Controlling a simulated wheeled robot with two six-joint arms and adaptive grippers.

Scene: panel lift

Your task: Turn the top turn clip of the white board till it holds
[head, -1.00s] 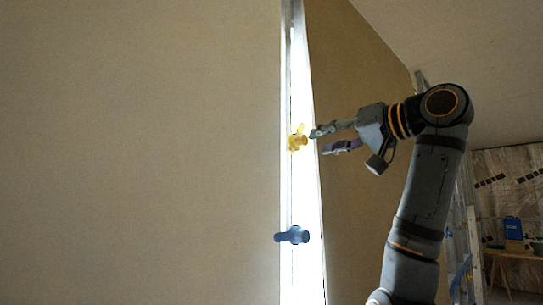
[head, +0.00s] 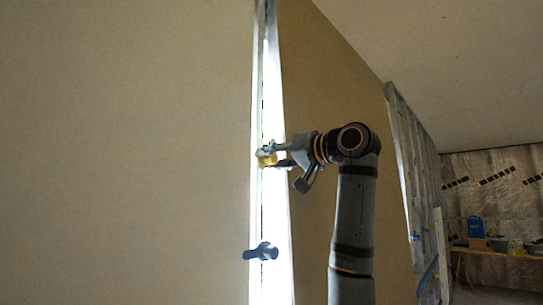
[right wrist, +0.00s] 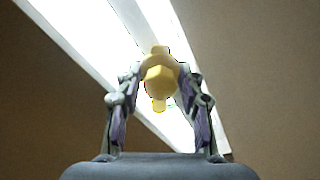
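A yellow turn clip (head: 266,157) sits on the upright metal strip beside a tall, bright white strip (head: 275,205). I cannot tell whether this bright strip is the white board. My right gripper (head: 275,157) reaches the clip from the right. In the right wrist view, the yellow clip (right wrist: 160,78) is between the fingertips of my right gripper (right wrist: 161,80), one on each side. The fingers are apart, and firm contact cannot be made out. The clip's tab ends show above and below its hub. A dark blue clip (head: 261,251) is lower on the strip. My left gripper is out of view.
A broad beige panel (head: 120,150) fills the left side, and another beige surface (head: 320,90) is behind my right arm. A metal ladder-like frame (head: 408,160) stands further right. A bench with a blue container (head: 476,227) is at the far right.

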